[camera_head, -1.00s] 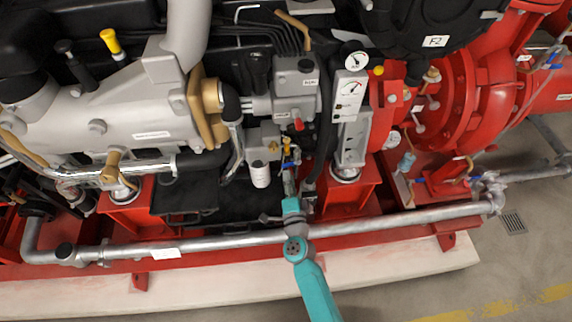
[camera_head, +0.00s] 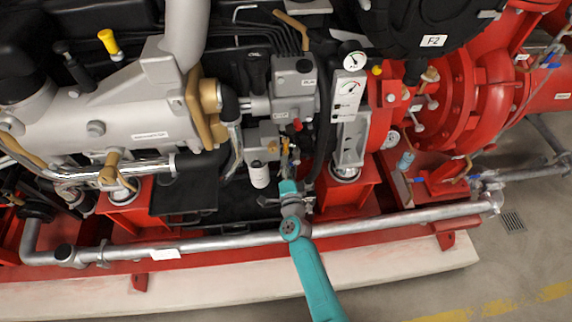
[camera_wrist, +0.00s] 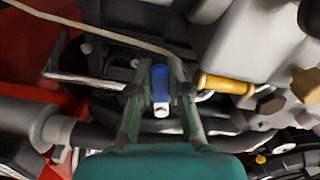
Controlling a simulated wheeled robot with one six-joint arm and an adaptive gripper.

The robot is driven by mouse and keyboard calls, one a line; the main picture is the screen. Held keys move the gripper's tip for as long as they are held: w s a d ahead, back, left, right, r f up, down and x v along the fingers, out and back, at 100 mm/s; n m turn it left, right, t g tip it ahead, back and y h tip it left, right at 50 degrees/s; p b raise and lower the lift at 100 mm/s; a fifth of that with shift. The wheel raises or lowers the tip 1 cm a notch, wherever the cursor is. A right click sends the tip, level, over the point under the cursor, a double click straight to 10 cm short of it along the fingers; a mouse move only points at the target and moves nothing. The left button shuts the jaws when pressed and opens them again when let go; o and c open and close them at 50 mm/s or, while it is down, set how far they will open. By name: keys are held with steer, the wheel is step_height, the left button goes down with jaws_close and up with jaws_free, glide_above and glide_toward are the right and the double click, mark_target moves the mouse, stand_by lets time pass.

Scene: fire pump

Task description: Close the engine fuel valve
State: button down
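The engine fuel valve appears as a small blue handle (camera_wrist: 160,82) with a pale end, in the middle of the wrist view. A brass-coloured fitting (camera_wrist: 226,85) lies just right of it. My gripper (camera_wrist: 160,76) has one finger on each side of the blue handle. Whether the fingers press on it or leave a thin gap is not clear. In the head view my gripper (camera_head: 286,168) reaches up beside the white filter (camera_head: 259,174), in front of the engine. The handle cannot be made out there behind my gripper.
A silver pipe (camera_head: 400,221) runs low along the red base frame (camera_head: 350,236), behind my arm. A grey block (camera_head: 296,80) and gauge panel (camera_head: 347,96) stand above and to the right. The floor (camera_head: 420,292) at front right is clear.

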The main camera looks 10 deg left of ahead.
steer(key=shift+r+m, duration=0.25)
steer(key=shift+m, duration=0.55)
steer(key=shift+r+m, duration=0.25)
steer(key=shift+m, duration=0.55)
steer(key=c, duration=1.4)
jaws_free()
steer(key=v, duration=1.2)
